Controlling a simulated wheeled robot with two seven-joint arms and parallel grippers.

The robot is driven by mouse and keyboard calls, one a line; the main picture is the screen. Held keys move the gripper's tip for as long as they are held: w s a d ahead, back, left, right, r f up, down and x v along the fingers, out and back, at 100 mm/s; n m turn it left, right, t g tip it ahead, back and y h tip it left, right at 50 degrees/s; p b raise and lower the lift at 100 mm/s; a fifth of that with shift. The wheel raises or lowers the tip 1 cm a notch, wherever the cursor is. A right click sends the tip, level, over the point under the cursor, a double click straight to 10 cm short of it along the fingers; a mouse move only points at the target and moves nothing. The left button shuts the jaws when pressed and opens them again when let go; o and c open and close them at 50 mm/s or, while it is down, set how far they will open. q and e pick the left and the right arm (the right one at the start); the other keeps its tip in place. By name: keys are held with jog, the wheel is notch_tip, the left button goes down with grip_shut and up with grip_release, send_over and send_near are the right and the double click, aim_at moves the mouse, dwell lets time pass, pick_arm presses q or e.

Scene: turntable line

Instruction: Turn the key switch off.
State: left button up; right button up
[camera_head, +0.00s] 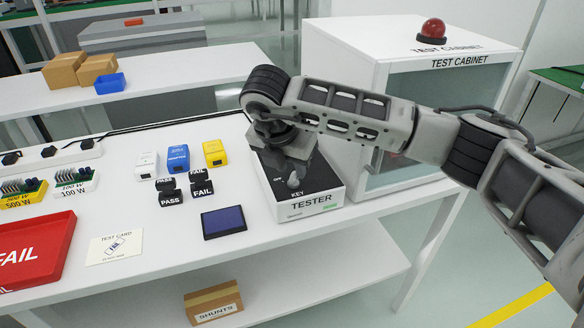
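The tester (310,207) is a white box with a dark top panel, standing on the white bench. "KEY" is printed at the front of the panel, and a small white mark shows to its left. My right gripper (294,181) points down over the panel, just behind the "KEY" label. Its fingers cover the place of the key switch, so the key and its position are hidden. I cannot tell whether the fingers are shut on it. My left gripper is not in view.
The test cabinet (358,50) with a red dome lamp (433,31) stands right behind the tester. White, blue and yellow blocks, PASS and FAIL stamps, a dark blue pad (224,222), a test card (115,247) and a red FAIL tray (68,233) lie to the left.

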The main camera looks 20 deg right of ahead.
aim_at(293, 179)
jog(key=shift+x, duration=1.2)
grip_shut()
